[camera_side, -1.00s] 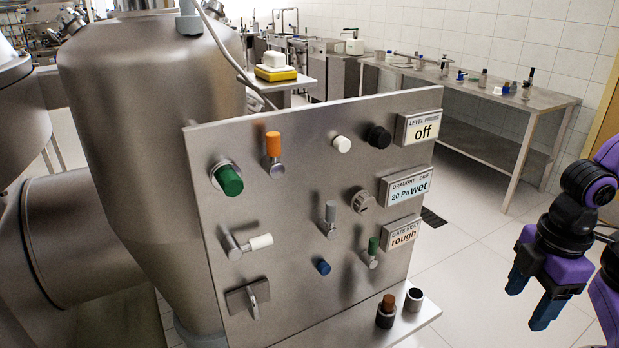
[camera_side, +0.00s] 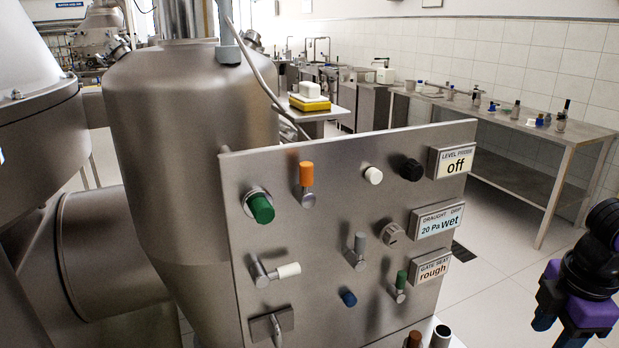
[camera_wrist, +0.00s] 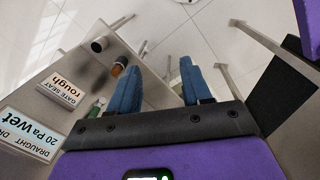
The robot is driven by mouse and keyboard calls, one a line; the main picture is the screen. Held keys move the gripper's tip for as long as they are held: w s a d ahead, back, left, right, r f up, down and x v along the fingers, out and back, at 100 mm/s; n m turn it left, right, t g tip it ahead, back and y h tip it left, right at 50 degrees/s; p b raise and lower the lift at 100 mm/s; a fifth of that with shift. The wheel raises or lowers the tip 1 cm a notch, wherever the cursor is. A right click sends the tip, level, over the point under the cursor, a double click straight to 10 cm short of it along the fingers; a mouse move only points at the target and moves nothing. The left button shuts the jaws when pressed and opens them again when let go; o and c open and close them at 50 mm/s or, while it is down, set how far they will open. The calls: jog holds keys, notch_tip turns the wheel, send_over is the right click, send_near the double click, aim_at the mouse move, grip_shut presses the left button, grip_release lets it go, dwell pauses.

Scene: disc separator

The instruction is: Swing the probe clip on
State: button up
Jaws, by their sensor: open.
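The steel control panel (camera_side: 330,240) stands in front of a large steel vessel. No part is labelled as the probe clip, so I cannot tell which fitting it is. The panel carries an orange-handled lever (camera_side: 306,174) pointing up, a white-handled lever (camera_side: 288,270) pointing right, a grey-handled lever (camera_side: 360,243) and a green-handled lever (camera_side: 401,280), both upright. A steel hooked piece (camera_side: 277,327) sits on a plate at lower left, cut by the frame edge. The level probe display (camera_side: 455,161) reads "off". My gripper (camera_side: 556,332) is open and empty, right of the panel; its fingers also show in the wrist view (camera_wrist: 158,68).
A green knob (camera_side: 261,208), white button (camera_side: 373,175), black knob (camera_side: 411,169) and blue button (camera_side: 348,298) crowd the panel. Other displays read "20 Pa", "wet" (camera_side: 437,222) and "rough" (camera_side: 431,268). Two small cylinders stand on the ledge (camera_wrist: 137,33). Open floor separates gripper and panel.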

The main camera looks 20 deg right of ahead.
jog(key=w+a+r+m+t+h, duration=0.3)
jog(key=w+a, duration=0.1)
jog(key=w, duration=0.3)
jog(key=m+t, duration=1.1)
jog(key=t, duration=0.3)
send_near(307, 168)
jog(key=w, duration=0.3)
jog(key=w+d, duration=0.1)
jog(key=w, duration=0.4)
jog(key=shift+w+d+r, duration=0.1)
jog(key=shift+w+d, duration=0.2)
jog(key=shift+d, duration=0.1)
grip_shut()
